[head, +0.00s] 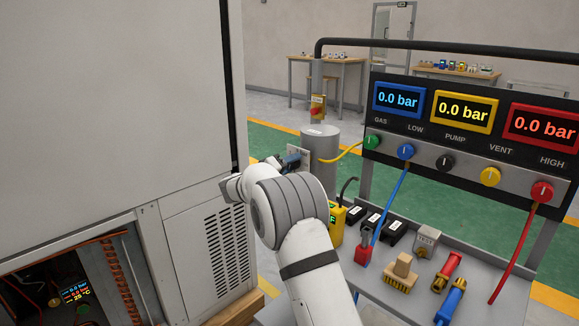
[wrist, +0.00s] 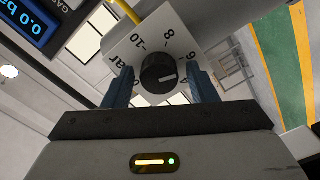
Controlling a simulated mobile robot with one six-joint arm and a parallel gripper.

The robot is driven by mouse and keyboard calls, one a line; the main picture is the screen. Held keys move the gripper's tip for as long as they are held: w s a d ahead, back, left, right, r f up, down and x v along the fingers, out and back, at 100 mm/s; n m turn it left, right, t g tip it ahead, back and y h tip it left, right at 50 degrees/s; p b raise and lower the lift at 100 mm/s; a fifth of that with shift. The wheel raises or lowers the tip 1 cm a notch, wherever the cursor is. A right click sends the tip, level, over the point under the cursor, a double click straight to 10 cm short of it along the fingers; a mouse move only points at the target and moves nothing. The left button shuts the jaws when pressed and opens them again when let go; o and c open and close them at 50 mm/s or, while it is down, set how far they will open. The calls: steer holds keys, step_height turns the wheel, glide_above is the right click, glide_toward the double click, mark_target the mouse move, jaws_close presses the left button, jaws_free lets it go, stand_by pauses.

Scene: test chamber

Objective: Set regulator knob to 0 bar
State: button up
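The regulator knob (wrist: 158,72) is a round black knob with a white mark, on a white dial plate (wrist: 140,40) with numbers such as 6, 8 and 10. My gripper (wrist: 160,84) has its two blue-grey fingers on either side of the knob, with gaps visible between the fingers and the knob. The white mark on the knob points toward the right finger, near the lower numbers. The 0 mark is partly hidden. In the head view my gripper (head: 287,161) is at the plate (head: 300,156), beside the grey cylinder (head: 320,150); the knob is hidden there.
A gauge panel (head: 470,118) with blue, yellow and red displays, each at 0.0 bar, stands at the right. Hoses hang from its ports. A grey bench (head: 390,300) holds tools and connectors. A large white cabinet (head: 110,100) is close at the left.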

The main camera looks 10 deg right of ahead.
steer(key=c, duration=0.9)
steer(key=shift+o, duration=0.2)
